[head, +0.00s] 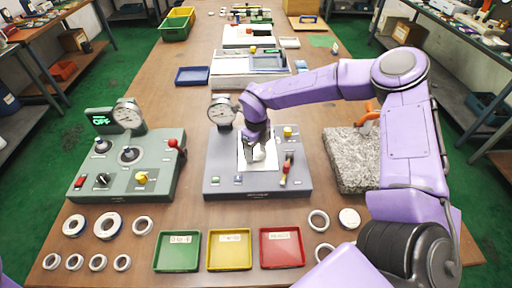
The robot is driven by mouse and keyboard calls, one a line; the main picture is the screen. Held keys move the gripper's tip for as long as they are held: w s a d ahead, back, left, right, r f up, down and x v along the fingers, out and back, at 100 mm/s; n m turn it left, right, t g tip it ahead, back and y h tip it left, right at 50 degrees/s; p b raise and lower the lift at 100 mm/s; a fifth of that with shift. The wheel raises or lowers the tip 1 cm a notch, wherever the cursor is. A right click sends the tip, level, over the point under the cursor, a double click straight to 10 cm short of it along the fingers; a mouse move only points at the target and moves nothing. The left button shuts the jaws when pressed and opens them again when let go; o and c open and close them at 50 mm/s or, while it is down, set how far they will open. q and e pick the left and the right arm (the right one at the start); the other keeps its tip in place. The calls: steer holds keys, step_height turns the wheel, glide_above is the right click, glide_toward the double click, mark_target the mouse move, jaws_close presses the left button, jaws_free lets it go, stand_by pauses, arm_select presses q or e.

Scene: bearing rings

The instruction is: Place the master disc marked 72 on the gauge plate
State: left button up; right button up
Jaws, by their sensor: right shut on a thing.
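My right gripper (258,143) is over the middle grey gauge station, low at its white gauge plate (245,158). It is shut on a small pale disc (260,154), mostly covered by the fingers. I cannot read any mark on it, and cannot tell whether it touches the plate. Another pale disc (349,218) lies on the table at the right, its mark too small to read. My left gripper is not in view.
A green gauge station (160,178) stands at the left, a granite block (346,172) at the right. Green (177,268), yellow (230,266) and red (282,265) trays line the front. Several bearing rings (108,225) lie front left, and two more (318,220) at right.

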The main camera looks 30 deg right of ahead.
stand_by(0.3)
steer(key=shift+f, duration=0.1)
steer(key=o, duration=1.5)
steer(key=shift+c, duration=0.2)
step_height(320, 180, up, 10)
steer(key=b, duration=0.1)
steer(key=shift+r+b, duration=0.25)
steer(key=shift+b, duration=0.15)
